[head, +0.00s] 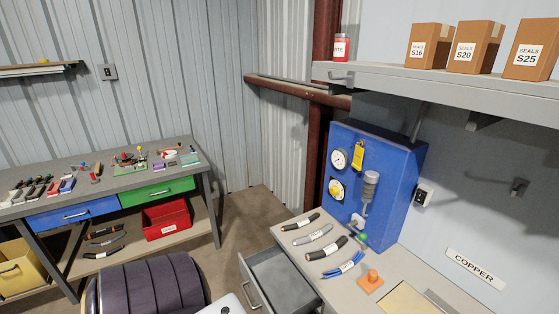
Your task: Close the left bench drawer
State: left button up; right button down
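A grey drawer (258,289) at the left end of the grey bench (400,275) is pulled out. Its inside shows and looks empty. Its bar handle (249,284) is on the front panel, facing left. The lower part of the drawer is cut off by the picture's bottom edge. Neither of my grippers is in view.
Several cable pieces (313,235), an orange block (370,281) and a blue gauge panel (385,190) are on the bench. A dark ribbed rounded object (150,285) stands at the bottom left. Another bench (105,185) has blue and green drawers, both shut.

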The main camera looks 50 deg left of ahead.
aim_at(277, 285)
jog(key=u, duration=2)
